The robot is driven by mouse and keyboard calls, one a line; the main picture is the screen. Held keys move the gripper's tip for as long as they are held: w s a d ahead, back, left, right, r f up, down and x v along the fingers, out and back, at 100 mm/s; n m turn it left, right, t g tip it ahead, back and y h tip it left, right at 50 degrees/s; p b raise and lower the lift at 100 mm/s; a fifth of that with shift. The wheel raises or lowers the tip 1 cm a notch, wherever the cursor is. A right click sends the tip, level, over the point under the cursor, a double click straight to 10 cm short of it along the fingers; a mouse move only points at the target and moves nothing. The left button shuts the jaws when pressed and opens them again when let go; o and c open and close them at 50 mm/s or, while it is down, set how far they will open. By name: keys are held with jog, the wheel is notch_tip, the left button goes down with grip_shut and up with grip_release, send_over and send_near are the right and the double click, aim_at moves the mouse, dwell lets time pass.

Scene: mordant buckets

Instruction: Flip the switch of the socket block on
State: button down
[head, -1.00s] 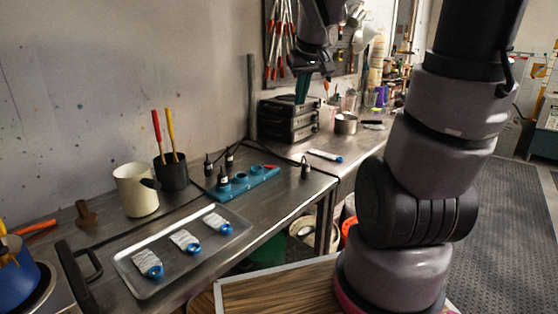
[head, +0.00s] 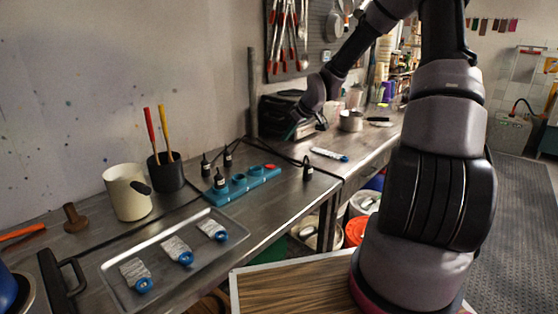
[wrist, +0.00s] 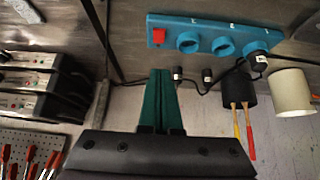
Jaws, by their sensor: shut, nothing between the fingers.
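The teal socket block (head: 243,186) lies on the metal bench in the head view, with a red switch (head: 270,167) at its right end. In the wrist view the block (wrist: 197,36) is at the top, with the red switch (wrist: 159,36) at its left end. A black plug (wrist: 258,61) is at the socket farthest from the switch; two sockets look empty. My gripper (wrist: 163,73) is shut and empty, its green fingers pointing towards the block, apart from the switch. In the head view my gripper (head: 293,131) is beyond the block, near the black stacked units. Which way the switch is tilted cannot be told.
Loose black plugs (head: 206,165) with cables lie behind the block, and another plug (head: 307,173) stands to its right. A black pot (head: 166,174) with red and yellow handles is to the left.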

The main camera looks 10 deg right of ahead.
jog(key=shift+w+f, duration=0.25)
jog(key=shift+w, duration=0.25)
send_over(271, 166)
jog(key=s+d, duration=0.1)
jog(key=s, duration=0.1)
notch_tip(271, 166, down, 7)
jog(key=shift+d+f, duration=0.1)
jog(key=shift+f, duration=0.05)
notch_tip(271, 166, down, 4)
jog(key=shift+r, duration=0.2)
jog(key=shift+f, duration=0.5)
